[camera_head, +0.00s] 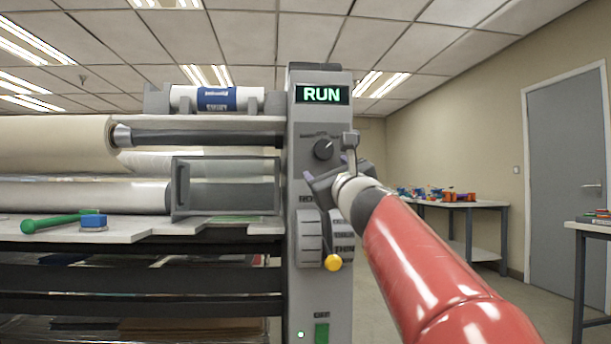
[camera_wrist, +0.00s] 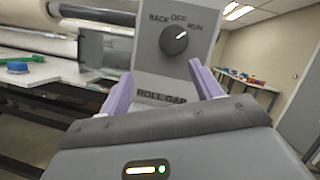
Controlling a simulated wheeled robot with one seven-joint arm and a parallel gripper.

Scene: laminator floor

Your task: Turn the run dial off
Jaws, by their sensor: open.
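The run dial (camera_head: 323,150) is a dark round knob on the grey control column (camera_head: 303,120), below a display (camera_head: 322,95) reading RUN in green. In the wrist view the dial (camera_wrist: 174,40) has labels BACK, OFF and RUN above it, and its white pointer line points up and right, toward RUN. My gripper (camera_head: 330,162) is at the column just below and right of the dial. In the wrist view its two pale purple fingers (camera_wrist: 163,85) are spread apart, with nothing between them but the panel; the dial shows beyond and above them, apart from the fingers.
Below the dial are a ROLL GAP label (camera_wrist: 162,97), a large grey knob (camera_head: 309,238) and a yellow-ended lever (camera_head: 333,262). Laminator rolls (camera_head: 60,145) and a grey frame (camera_head: 181,188) stand left. A green tool (camera_head: 55,222) and blue block (camera_head: 93,221) lie on the shelf.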

